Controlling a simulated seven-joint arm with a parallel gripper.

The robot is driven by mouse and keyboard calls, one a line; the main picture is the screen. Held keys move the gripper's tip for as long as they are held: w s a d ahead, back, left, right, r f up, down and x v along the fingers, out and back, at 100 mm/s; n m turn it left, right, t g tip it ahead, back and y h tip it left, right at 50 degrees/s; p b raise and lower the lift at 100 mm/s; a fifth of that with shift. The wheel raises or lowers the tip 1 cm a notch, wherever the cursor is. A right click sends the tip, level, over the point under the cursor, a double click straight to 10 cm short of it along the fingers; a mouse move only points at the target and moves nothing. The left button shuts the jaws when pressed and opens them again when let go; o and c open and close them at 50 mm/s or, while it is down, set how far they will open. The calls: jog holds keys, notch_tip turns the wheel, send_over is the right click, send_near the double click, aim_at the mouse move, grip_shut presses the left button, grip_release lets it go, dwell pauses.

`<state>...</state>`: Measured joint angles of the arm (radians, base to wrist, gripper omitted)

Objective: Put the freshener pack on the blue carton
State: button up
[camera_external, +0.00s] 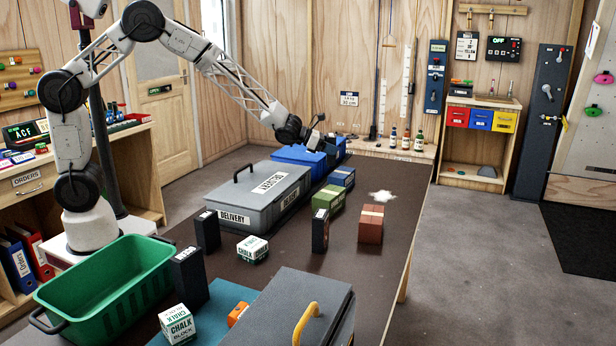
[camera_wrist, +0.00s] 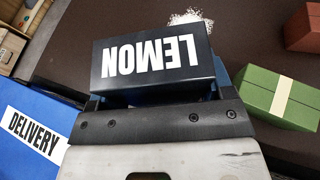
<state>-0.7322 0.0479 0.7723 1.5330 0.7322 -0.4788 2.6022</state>
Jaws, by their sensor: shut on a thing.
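The black freshener pack (camera_wrist: 152,64), lettered LEMON, is held across my gripper (camera_wrist: 158,98) in the wrist view. In the camera_external view my gripper (camera_external: 316,136) is raised near the far end of the table, and the pack is hard to make out there. The blue carton (camera_external: 343,177) sits on the table beyond the green carton. In the wrist view a small patch of blue (camera_wrist: 221,74) shows just right of the pack, probably this carton. The pack and gripper hide most of it. I cannot tell the gap between pack and carton.
A green carton (camera_external: 328,197) and a red carton (camera_external: 371,224) stand nearby, with white powder (camera_external: 382,196) on the table. A grey DELIVERY box (camera_external: 258,196) and a blue bin (camera_external: 298,156) lie to the left. Dark upright packs, including one (camera_external: 320,231), stand nearer the camera.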

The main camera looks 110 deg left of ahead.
jog(key=shift+w+a+f, duration=0.1)
jog(key=shift+w+a, duration=0.65)
jog(key=shift+w, duration=0.2)
jog(key=shift+w+a+f, duration=0.1)
jog(key=shift+w+a, duration=0.65)
jog(key=shift+w, duration=0.2)
jog(key=shift+f, duration=1.75)
jog(key=shift+f, duration=0.15)
jog(key=o, duration=1)
jog(key=shift+c, duration=0.2)
